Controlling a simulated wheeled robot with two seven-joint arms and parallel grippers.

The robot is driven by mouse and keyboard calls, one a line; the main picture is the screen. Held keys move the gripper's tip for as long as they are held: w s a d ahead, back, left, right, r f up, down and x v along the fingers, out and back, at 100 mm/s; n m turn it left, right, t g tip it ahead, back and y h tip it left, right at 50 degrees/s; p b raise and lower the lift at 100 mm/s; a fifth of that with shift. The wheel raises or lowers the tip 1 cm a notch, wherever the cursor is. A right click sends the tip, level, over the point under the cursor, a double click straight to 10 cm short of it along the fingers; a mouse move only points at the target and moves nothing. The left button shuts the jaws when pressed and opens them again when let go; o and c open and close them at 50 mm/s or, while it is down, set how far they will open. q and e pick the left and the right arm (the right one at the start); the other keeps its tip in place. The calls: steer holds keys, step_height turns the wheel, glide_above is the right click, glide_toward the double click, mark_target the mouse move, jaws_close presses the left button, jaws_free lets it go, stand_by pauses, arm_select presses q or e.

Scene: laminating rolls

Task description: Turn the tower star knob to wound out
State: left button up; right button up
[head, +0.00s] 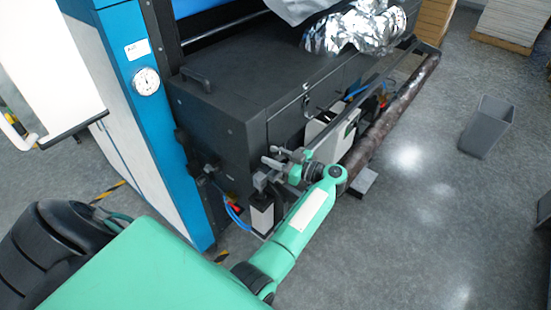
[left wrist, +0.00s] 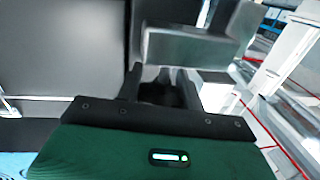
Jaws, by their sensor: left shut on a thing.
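My left gripper (head: 285,158) is at the lower front corner of the dark grey machine housing, beside the small tower block (head: 261,215) there. In the left wrist view, the fingers of my left gripper (left wrist: 164,76) are shut on a dark knob (left wrist: 162,94), which is mostly hidden between them. A grey metal bracket (left wrist: 190,48) stands right in front of the fingers. In the head view the knob itself is too small and covered to make out. My right gripper is not in view.
A long dark roller (head: 395,115) runs along the machine's front, close to my left forearm. A blue machine column (head: 150,110) with a dial gauge (head: 146,81) stands to the left. A grey bin (head: 484,127) stands on open floor at the right.

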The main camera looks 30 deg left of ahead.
arm_select(q)
steer(key=shift+s+n+g+h+b, duration=0.15)
steer(key=shift+n+g+h+b, duration=0.3)
steer(key=shift+n+g, duration=0.7)
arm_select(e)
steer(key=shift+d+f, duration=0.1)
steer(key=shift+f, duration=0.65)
arm_select(q)
steer(key=shift+r+g, duration=0.1)
steer(key=shift+g, duration=0.25)
steer(key=o, duration=1)
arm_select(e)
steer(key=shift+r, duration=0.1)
